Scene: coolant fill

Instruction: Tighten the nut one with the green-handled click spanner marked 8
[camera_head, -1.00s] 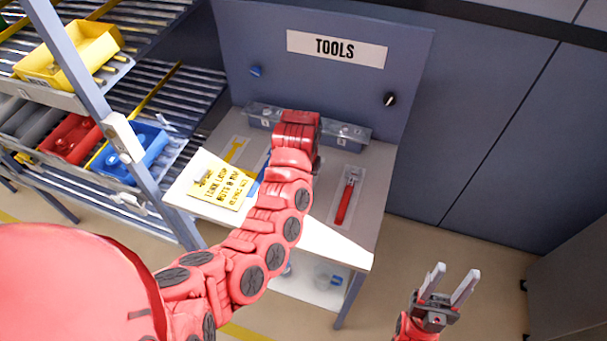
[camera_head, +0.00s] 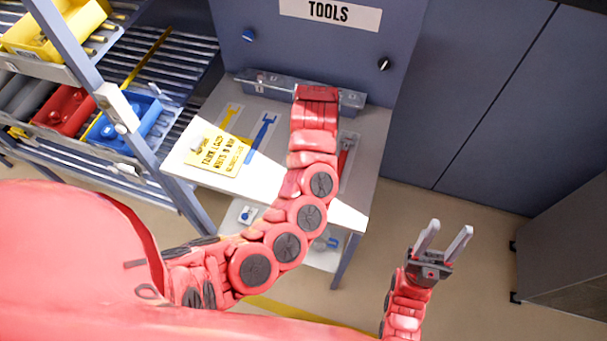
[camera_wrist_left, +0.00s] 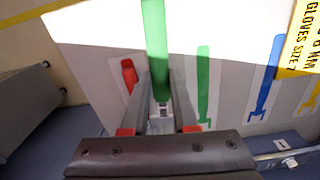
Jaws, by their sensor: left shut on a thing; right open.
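A green-handled spanner (camera_wrist_left: 156,35) is held between the fingers of my left gripper (camera_wrist_left: 160,80) in the left wrist view, its handle pointing up the picture. Its marking cannot be read. In the head view my left arm reaches over the tool table (camera_head: 205,135) and hides that gripper and the spanner. My right gripper (camera_head: 449,230) is open and empty, out over the floor to the right of the table. Nut one is not seen.
A flat green spanner shape (camera_wrist_left: 203,80), a blue spanner (camera_head: 262,132), a yellow one (camera_head: 230,117) and a red one (camera_head: 345,157) lie on the table. A yellow note (camera_head: 218,155) is at its left. A rack (camera_head: 75,70) with bins stands left.

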